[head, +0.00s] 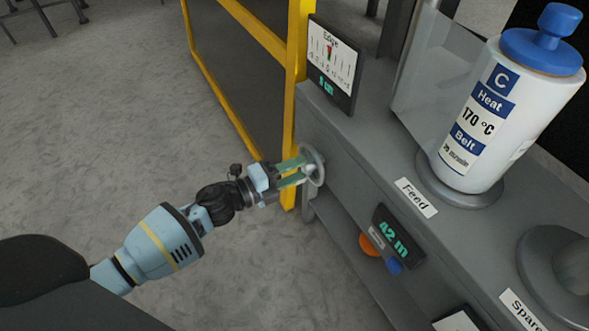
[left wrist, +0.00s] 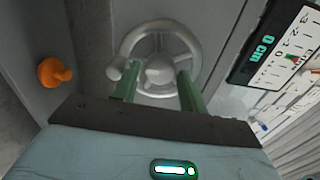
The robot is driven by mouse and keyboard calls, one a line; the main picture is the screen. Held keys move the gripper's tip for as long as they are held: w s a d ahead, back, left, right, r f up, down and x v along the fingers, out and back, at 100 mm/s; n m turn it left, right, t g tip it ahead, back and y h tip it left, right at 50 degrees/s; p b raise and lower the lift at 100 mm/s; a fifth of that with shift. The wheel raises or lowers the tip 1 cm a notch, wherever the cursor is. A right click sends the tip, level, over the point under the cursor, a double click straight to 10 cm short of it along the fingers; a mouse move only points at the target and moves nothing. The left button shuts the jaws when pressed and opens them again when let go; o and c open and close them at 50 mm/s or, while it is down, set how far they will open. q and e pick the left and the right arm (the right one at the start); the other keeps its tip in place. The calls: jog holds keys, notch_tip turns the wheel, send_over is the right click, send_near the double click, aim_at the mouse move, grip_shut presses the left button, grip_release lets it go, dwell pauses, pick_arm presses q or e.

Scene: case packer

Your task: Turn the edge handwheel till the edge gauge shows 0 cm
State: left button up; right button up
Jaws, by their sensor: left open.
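The edge handwheel (head: 314,165) is a grey spoked wheel on the front of the grey machine, below the edge gauge. In the left wrist view the handwheel (left wrist: 160,58) shows its hub and a knob at the left of its rim. The edge gauge (head: 332,65) has a white scale with a red pointer near the middle and a green readout. Contact is unclear.
A white bottle (head: 483,110) with a blue cap stands on the machine top by the Feed label (head: 416,197). A 42 m display (head: 396,238) and an orange knob (head: 370,246) are on the front. A yellow-framed panel (head: 289,95) stands behind the wheel.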

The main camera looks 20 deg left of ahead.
pick_arm(q)
jog(key=shift+s+a, duration=0.25)
jog(key=shift+s, duration=0.05)
jog(key=p+v, duration=0.1)
jog(key=v, duration=0.6)
